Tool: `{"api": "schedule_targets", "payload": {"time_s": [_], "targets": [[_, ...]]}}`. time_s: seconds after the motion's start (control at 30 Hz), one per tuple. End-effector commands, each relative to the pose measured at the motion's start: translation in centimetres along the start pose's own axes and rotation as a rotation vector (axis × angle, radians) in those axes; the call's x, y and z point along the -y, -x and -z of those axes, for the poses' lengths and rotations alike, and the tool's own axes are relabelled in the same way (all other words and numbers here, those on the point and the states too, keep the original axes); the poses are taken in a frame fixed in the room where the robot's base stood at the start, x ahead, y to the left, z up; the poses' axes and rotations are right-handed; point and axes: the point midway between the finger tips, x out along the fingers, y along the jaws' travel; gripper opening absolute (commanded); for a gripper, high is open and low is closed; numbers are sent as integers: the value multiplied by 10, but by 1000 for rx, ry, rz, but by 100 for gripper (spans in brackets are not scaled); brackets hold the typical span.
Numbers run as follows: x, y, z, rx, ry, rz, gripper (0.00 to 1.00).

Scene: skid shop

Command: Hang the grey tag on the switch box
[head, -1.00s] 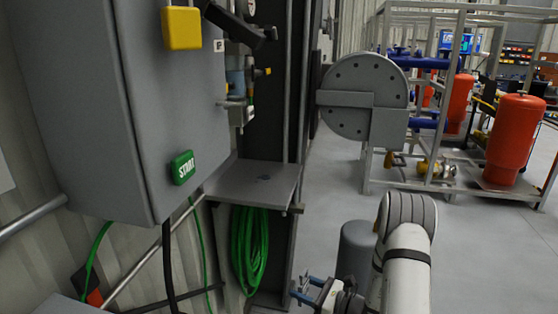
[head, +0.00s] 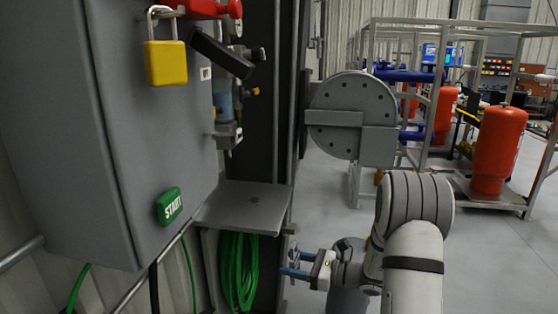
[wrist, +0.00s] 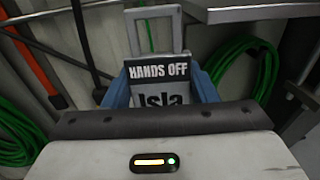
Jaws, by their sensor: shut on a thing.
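The switch box (head: 150,120) is a large grey cabinet at the left of the head view, with a green START button (head: 169,206), a red handle (head: 205,8) at its top and a yellow padlock (head: 165,62). My gripper (head: 291,263) is low, right of the box and beyond the small shelf, apart from both. In the wrist view its blue fingers (wrist: 161,82) are shut on the grey tag (wrist: 157,70), which reads "HANDS OFF" and "Isla". An open grey frame (wrist: 153,36) rises above the lettering. The tag's lower part is hidden by my gripper.
A grey shelf (head: 243,207) juts out between the box and my gripper, with a coiled green hose (head: 240,270) beneath. A black lever (head: 221,52) sticks out beside the padlock. A round grey flange (head: 352,115) stands behind. Open floor lies to the right.

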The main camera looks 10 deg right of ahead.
Motion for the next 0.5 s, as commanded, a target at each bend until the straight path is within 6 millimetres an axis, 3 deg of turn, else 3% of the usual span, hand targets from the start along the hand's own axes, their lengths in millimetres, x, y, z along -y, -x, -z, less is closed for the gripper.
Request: {"api": "schedule_targets", "payload": {"time_s": [0.03, 0.1, 0.27, 0.4, 0.5], "targets": [[-2, 0, -38, -8, 16, -20, 40], [-6, 1, -77, -22, 17, -47, 40], [-28, 4, -168, -53, 21, -104, 40], [-56, 9, -244, -81, 23, -138, 40], [-79, 14, -290, -98, 23, -153, 40]]}}
